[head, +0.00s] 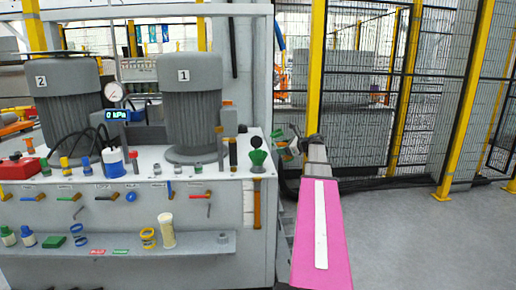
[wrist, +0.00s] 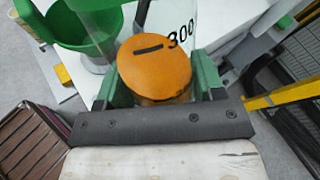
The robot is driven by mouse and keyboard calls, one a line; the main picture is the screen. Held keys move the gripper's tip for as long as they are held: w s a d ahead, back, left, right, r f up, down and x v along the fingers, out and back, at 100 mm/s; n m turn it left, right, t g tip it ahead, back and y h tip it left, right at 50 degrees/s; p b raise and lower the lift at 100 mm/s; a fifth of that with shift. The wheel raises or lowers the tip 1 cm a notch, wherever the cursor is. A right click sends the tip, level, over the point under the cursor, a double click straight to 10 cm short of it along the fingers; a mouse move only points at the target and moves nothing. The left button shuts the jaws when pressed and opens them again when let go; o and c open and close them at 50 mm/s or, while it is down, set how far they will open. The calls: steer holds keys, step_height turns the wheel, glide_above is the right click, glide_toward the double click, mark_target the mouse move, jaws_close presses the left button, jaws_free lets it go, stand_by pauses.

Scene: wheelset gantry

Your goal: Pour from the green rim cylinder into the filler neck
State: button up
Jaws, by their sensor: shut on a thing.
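My gripper (wrist: 156,95) is shut on the green rim cylinder (wrist: 158,65), a clear vessel with orange content and a "300" mark. Its green rim lies at the top of the wrist view, partly cut off. In the head view the cylinder (head: 289,147) is small at my arm's end, just right of the bench's edge; its exact tilt is hard to tell. The filler neck with its green funnel (head: 258,158) stands at the bench's right front corner, slightly left of the cylinder. In the wrist view the funnel (wrist: 60,32) is at upper left, close beside the cylinder's rim.
The white bench (head: 150,185) carries two grey motors (head: 190,95), a gauge (head: 113,92), bottles and several levers. A shelf (head: 195,245) below holds small items. A mesh fence (head: 425,100) with yellow posts stands behind at right. The floor (head: 420,245) at right is clear.

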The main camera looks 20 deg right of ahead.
mark_target(284, 137)
steer(key=shift+a+r+n+g+h, duration=0.2)
steer(key=shift+a+r+n+h, duration=0.15)
steer(key=shift+r, duration=0.1)
steer(key=shift+a+r+n+g+h, duration=0.2)
steer(key=shift+r+n+h, duration=0.15)
steer(key=shift+r, duration=0.1)
steer(key=shift+d+r+n+g+h, duration=0.2)
steer(key=shift+r+n+g+h, duration=0.15)
steer(key=shift+r+h, duration=0.45)
steer(key=shift+d+r+n+h, duration=0.1)
steer(key=shift+r+n+h, duration=0.3)
steer(key=shift+r, duration=0.1)
stand_by(0.6)
steer(key=shift+r+n+g+h+p, duration=0.35)
steer(key=shift+r+n+h+p, duration=0.45)
steer(key=shift+r+h, duration=0.45)
stand_by(3.3)
steer(key=shift+d, duration=0.1)
steer(key=shift+f+m+y, duration=0.45)
steer(key=shift+f+y, duration=0.2)
steer(key=shift+f, duration=0.05)
steer(key=shift+a+f+m+t+y, duration=0.25)
steer(key=shift+f+m+t+y, duration=0.35)
steer(key=shift+f+y, duration=0.6)
